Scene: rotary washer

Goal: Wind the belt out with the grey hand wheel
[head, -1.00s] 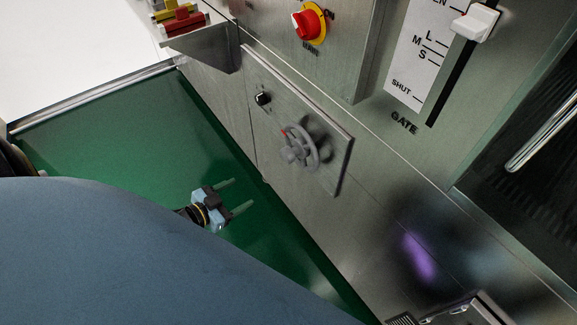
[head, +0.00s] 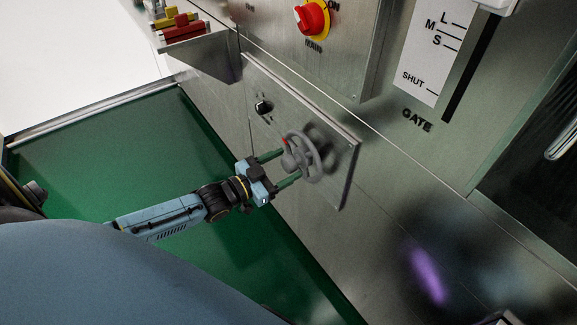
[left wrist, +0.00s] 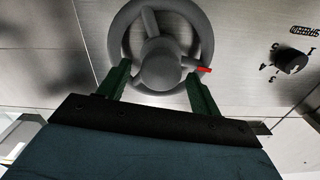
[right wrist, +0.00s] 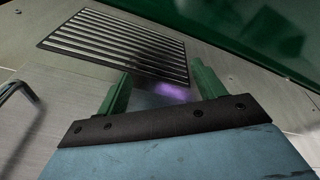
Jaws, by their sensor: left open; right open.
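The grey hand wheel (head: 303,157) with a red mark sits on a raised metal plate (head: 345,185) on the machine's front. My left gripper (head: 282,165) is open, its two green fingers pointing at the wheel. In the left wrist view the wheel (left wrist: 160,62) fills the top middle, with the left fingers (left wrist: 158,85) spread on either side of its lower part. I cannot tell whether they touch the rim. The red mark (left wrist: 203,70) points right there. My right gripper (right wrist: 162,88) is open and empty in the right wrist view. No belt is recognisable.
A small black knob (head: 264,106) is on the plate beside the wheel. A red main switch (head: 312,17) and the gate scale (head: 430,55) are above. A slatted vent (right wrist: 120,45) lies ahead of the right gripper. The green floor (head: 110,150) is clear at left.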

